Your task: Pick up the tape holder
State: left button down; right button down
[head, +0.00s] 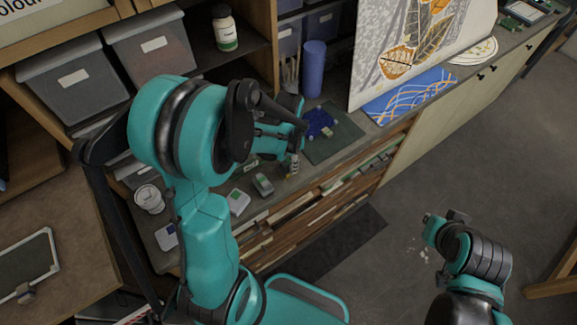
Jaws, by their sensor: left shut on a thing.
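My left gripper (293,150) is over the front part of the work counter, with its arm coming in from the left. It is shut on a small upright thing with pale, yellow and dark bands (294,164). The gripper partly hides it, and I cannot tell for sure whether it is the tape holder. A small grey-green block-like thing (263,185) lies on the counter just left of it. A white and green thing (239,202) lies further left. My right gripper (446,217) is at the lower right, over the floor, away from the counter; its fingers are too unclear to read.
The counter (227,222) also bears a white lidded cup (149,199), a dark green mat (334,140) with blue material, a blue cylinder (313,68) and a blue patterned sheet (411,95). A large leaf picture stands behind. The floor (400,205) at right is mostly clear.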

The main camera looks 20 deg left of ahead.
pick_arm(q)
jog(key=shift+r, duration=0.15)
jog(key=shift+r, duration=0.3)
jog(key=r, duration=0.2)
jog(key=d+r+p, duration=0.1)
jog(key=r, duration=0.1)
jog(key=s+d+r, duration=0.1)
jog(key=d+r, duration=0.5)
jog(key=d, duration=0.4)
jog(key=shift+s+d+p, duration=0.2)
jog(key=shift+d+p, duration=0.1)
jog(key=shift+r, duration=0.1)
jog(key=c, duration=1.9)
grip_release()
jog(key=shift+c, duration=1.1)
